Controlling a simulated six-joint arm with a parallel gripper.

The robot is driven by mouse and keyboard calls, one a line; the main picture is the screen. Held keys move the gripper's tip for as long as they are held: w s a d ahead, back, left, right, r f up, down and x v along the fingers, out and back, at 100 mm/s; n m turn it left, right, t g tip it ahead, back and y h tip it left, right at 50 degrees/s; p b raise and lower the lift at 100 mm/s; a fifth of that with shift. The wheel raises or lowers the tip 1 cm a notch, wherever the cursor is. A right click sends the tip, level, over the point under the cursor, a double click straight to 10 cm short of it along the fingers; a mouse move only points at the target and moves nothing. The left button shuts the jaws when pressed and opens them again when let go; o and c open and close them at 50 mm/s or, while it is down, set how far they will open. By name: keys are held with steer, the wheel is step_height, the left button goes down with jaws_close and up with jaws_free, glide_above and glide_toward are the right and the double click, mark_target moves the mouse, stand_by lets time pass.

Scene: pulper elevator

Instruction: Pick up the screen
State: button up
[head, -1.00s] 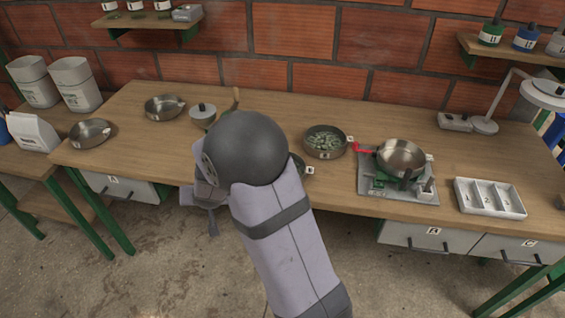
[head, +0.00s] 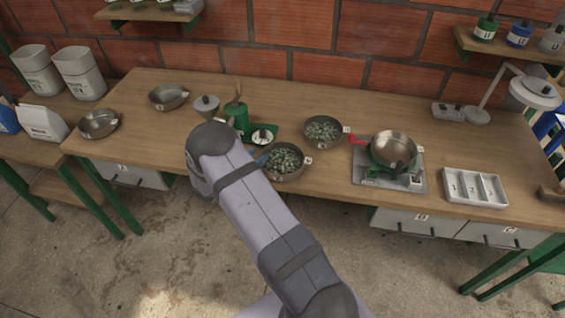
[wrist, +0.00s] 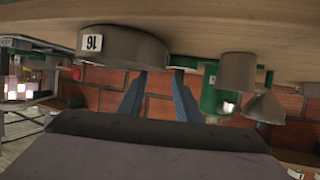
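I cannot tell for certain which thing is the screen. The likeliest is a round dark metal pan (head: 302,172) with greenish beans and a white tag at the table's front edge. A pan tagged 16 (wrist: 112,44) in the wrist view, which looks upside down, seems to be the same one. My gripper (wrist: 161,72) is open, its blue fingers apart with nothing between them. The fingertips are close to the pan's rim; contact cannot be told. In the head view my arm hides most of the gripper, with a bit of blue showing beside the pan.
A second bean pan (head: 323,140) stands behind. A green device (head: 237,114) and a small green scale (head: 264,141) are close by. A burner with an empty pan (head: 393,147) and a white divided tray (head: 474,187) stand right. Two empty pans are at left.

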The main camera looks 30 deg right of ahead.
mark_target(269, 148)
steer(key=shift+f+p+x, duration=0.2)
steer(key=shift+p+x, duration=1.1)
steer(key=shift+x, duration=2)
steer(key=shift+a, duration=0.1)
jaws_close()
